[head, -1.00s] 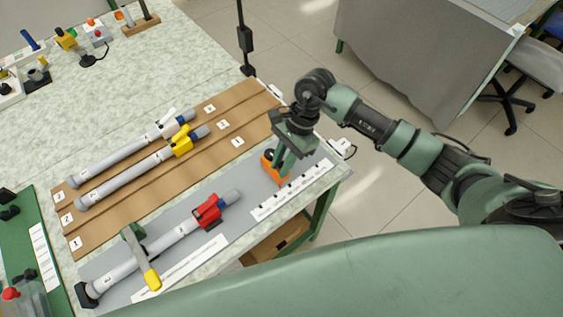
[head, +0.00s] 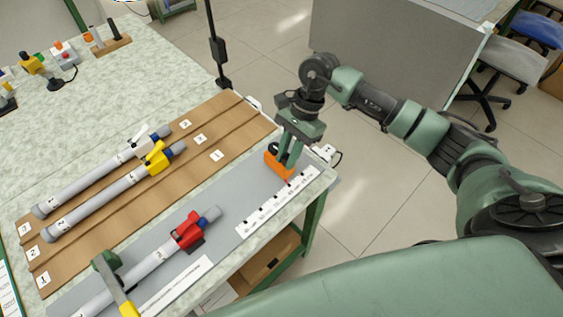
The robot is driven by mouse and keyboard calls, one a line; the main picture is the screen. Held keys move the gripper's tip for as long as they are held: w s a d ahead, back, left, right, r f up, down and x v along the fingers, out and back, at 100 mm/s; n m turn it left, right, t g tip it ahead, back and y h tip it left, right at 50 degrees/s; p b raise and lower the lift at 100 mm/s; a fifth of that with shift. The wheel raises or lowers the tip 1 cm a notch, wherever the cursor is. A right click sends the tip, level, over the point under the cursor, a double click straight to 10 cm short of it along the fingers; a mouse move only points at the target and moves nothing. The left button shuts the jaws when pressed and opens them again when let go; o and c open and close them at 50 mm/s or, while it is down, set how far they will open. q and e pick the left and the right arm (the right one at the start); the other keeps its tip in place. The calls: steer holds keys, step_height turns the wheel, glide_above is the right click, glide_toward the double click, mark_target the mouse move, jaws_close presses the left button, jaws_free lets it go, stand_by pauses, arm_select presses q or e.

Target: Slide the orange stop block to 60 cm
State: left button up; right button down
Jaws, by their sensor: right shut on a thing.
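The orange stop block (head: 277,164) sits on the grey measuring board beside the white scale strip (head: 278,202), towards the strip's far right part. My right gripper (head: 283,160) comes down from above and is shut on the block, with its fingers hiding part of it. The scale's figures are too small to read surely. A grey rod (head: 150,264) with a red clamp-like part (head: 189,231) lies on the same board, to the left of the block and apart from it. My left gripper is not in view.
A brown grooved rack (head: 95,213) with numbered slots holds two grey rods, one with a yellow fitting (head: 156,158) and one with a white fitting. A yellow-ended green lever (head: 110,272) crosses the rod at lower left. A black post (head: 218,55) stands behind.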

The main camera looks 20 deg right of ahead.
steer(key=shift+r, duration=0.1)
steer(key=c, duration=1.6)
jaws_free()
steer(key=shift+o, duration=0.2)
steer(key=b+v, duration=0.1)
steer(key=v, duration=0.6)
steer(key=shift+r, duration=0.35)
steer(key=shift+d, duration=0.15)
